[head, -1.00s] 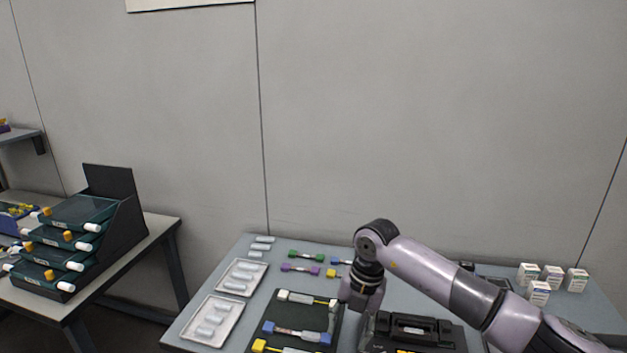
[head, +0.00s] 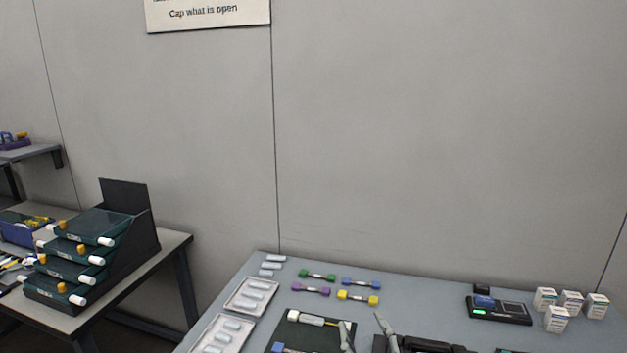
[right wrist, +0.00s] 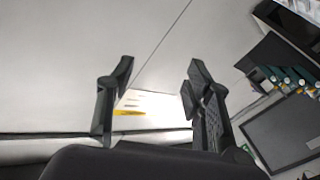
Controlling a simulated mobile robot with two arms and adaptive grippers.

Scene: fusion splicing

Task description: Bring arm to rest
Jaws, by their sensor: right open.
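My right gripper (head: 364,328) shows at the bottom edge of the head view, its two grey fingers apart and pointing up in the picture. In the right wrist view the right gripper (right wrist: 158,82) is open, with nothing between its fingers. Behind them are a pale wall and a sign with a yellow patch, partly covered. My left gripper is in neither view.
The grey table (head: 425,300) holds a dark mat (head: 290,335), trays of white pieces (head: 250,295), coloured double-ended pieces (head: 318,274), a black device with a green light (head: 498,310) and small white boxes (head: 556,319). A stepped rack (head: 130,220) stands at left.

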